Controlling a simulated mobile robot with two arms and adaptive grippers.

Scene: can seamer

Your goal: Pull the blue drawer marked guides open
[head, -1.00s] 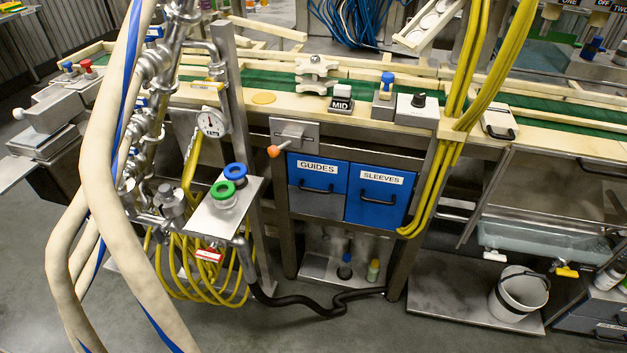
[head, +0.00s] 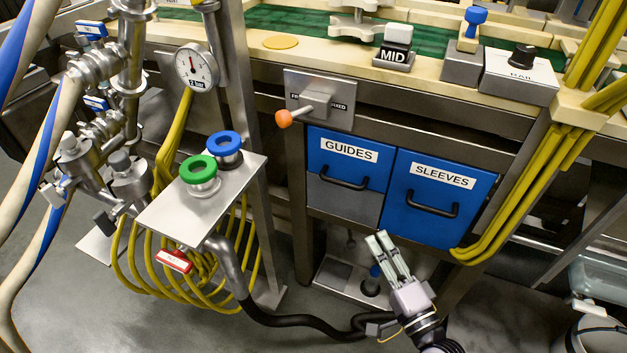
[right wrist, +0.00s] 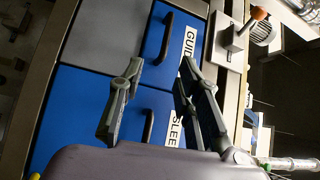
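The blue guides drawer (head: 325,157) has a white GUIDES label and a black bar handle (head: 345,184). It looks closed, flush in the cabinet. In the right wrist view, the guides drawer (right wrist: 178,54) and its handle (right wrist: 166,38) lie beyond my fingertips, turned sideways. My right gripper (head: 379,236) is in front of the cabinet, below the guides handle and the lower left of the sleeves drawer. In the right wrist view its two fingers (right wrist: 161,66) are apart with nothing between them, and neither touches a handle. My left gripper is not in view.
The blue sleeves drawer (head: 417,222) with its own black handle is right beside the guides drawer. A lever with an orange knob (head: 284,118) sticks out above left. A valve stand (head: 180,222) is on the left; yellow hoses (head: 520,205) run down at the right.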

